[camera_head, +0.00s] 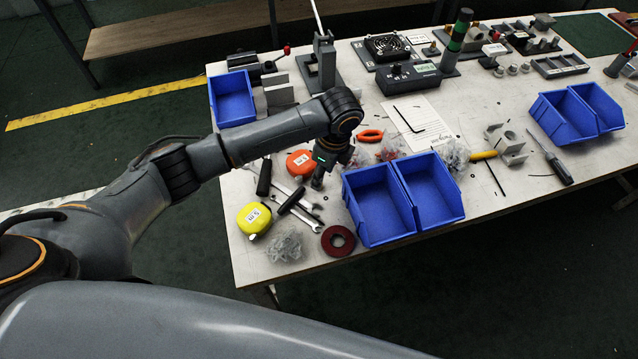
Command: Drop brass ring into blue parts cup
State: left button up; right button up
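Blue open-top bins stand on the workbench: a pair at the front, with a left bin (378,207) and a right bin (430,190); a pair at the right (578,112); and a single one at the back left (233,98). I cannot tell which is the blue parts cup. I cannot make out a brass ring. My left gripper (317,183) points down over the bench, just left of the front pair, near the wrenches. Its fingers are small and dark, so I cannot tell whether they are open or hold anything. My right gripper is not in view.
Near my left gripper lie an orange tape measure (300,162), a yellow one (254,218), wrenches (300,207), a dark red ring-shaped roll (338,241) and a clear bag (285,246). A striped signal tower (455,42) stands behind. White paper (417,124) lies mid-bench.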

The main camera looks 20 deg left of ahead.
pick_arm(q)
jog(key=shift+s+a+f, duration=0.1)
jog(key=shift+a+f, duration=0.15)
jog(key=shift+f, duration=0.65)
jog(key=shift+a+f, duration=0.2)
jog(key=shift+f, duration=0.65)
grip_shut()
jog(key=shift+r, duration=0.1)
